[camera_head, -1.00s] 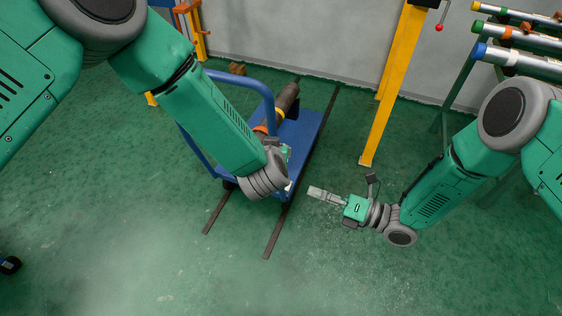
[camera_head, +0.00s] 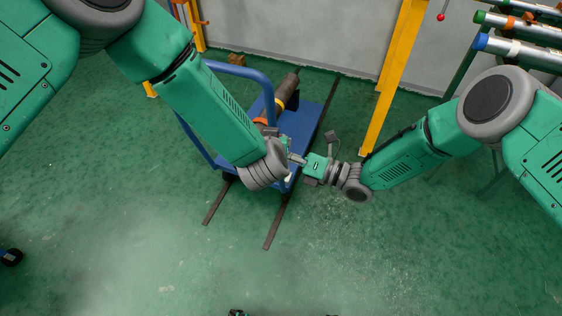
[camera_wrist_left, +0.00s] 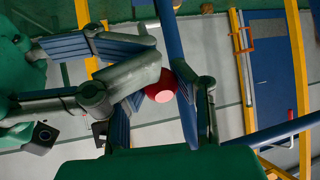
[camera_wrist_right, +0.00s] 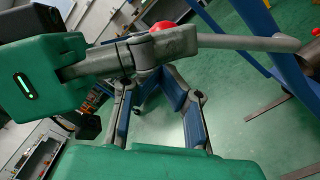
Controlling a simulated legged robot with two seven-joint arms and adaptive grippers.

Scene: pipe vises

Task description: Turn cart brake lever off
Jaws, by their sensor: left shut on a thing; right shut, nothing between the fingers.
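The blue cart (camera_head: 312,117) stands in the middle of the head view. Its brake lever (camera_wrist_right: 250,43) is a grey rod in the right wrist view, with a red ball knob (camera_wrist_right: 163,27) that also shows in the left wrist view (camera_wrist_left: 162,88). My left gripper (camera_head: 286,148) is shut on the lever by the knob, mostly hidden by its own wrist in the head view. My right gripper (camera_head: 297,158) is shut and empty, close beside the left gripper. Its fingers (camera_wrist_right: 152,76) are just below the left gripper in the right wrist view. Contact between them is unclear.
A pipe (camera_head: 287,90) lies on the cart behind the grippers. Yellow posts (camera_head: 393,75) stand behind and to the right. A rack of pipes (camera_head: 520,47) is at the far right. The green floor (camera_head: 330,255) in front is open.

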